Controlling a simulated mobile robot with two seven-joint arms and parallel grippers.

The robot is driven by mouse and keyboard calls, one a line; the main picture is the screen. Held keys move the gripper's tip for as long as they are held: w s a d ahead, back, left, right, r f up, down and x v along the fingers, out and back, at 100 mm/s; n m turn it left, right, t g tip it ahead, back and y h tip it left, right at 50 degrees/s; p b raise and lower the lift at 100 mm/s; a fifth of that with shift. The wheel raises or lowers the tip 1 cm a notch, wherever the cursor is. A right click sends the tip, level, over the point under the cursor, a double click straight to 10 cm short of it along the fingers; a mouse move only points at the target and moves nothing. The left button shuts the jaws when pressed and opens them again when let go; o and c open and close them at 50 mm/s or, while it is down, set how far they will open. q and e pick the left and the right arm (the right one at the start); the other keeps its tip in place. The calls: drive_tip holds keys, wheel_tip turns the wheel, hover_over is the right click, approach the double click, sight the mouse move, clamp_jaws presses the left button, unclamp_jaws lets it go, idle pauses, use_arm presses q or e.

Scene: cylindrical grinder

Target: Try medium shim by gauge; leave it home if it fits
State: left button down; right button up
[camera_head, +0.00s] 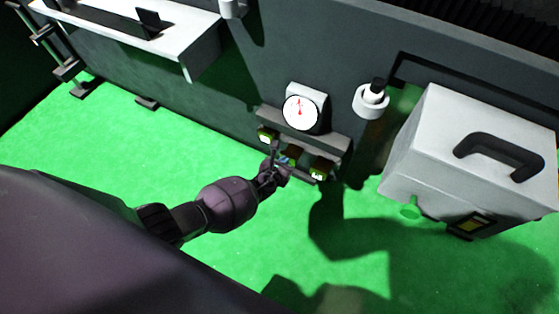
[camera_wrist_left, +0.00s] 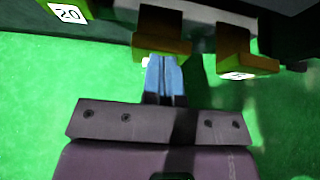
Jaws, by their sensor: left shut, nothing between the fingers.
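A dial gauge (camera_head: 300,112) with a white face and red needle stands on a grey ledge (camera_head: 335,143) on the machine front. Below it is a row of yellow-green shim blocks: a left one (camera_head: 265,137), a middle one (camera_head: 293,153) and a right one (camera_head: 320,169). In the left wrist view the left block (camera_wrist_left: 68,13) reads 20, the right block (camera_wrist_left: 243,66) has an unreadable label, and the middle block (camera_wrist_left: 160,35) shows none. My left gripper (camera_wrist_left: 164,62) is shut and empty, its blue fingertips at the middle block's near end; I cannot tell whether they touch. My right gripper is out of view.
A light grey box (camera_head: 430,160) with a black handle (camera_head: 497,156) stands to the right. A white cylinder with a black top (camera_head: 370,100) is between it and the gauge. A white shelf (camera_head: 165,35) juts out at upper left. The green floor (camera_head: 90,150) is open.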

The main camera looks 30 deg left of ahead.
sight(291, 151)
use_arm(q)
drive_tip(key=shift+w, duration=0.15)
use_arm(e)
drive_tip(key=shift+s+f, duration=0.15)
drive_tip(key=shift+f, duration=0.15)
use_arm(q)
drive_tip(key=w, duration=0.2)
drive_tip(key=w+b, duration=0.1)
drive_tip(key=w, duration=0.1)
drive_tip(key=shift+w+d+f, duration=0.1)
drive_tip(key=shift+w+f, duration=0.1)
drive_tip(key=shift+w, duration=0.1)
drive_tip(key=shift+w+r, duration=0.1)
drive_tip(key=shift+w, duration=0.2)
drive_tip(key=shift+w+r, duration=0.25)
drive_tip(key=shift+r, duration=0.1)
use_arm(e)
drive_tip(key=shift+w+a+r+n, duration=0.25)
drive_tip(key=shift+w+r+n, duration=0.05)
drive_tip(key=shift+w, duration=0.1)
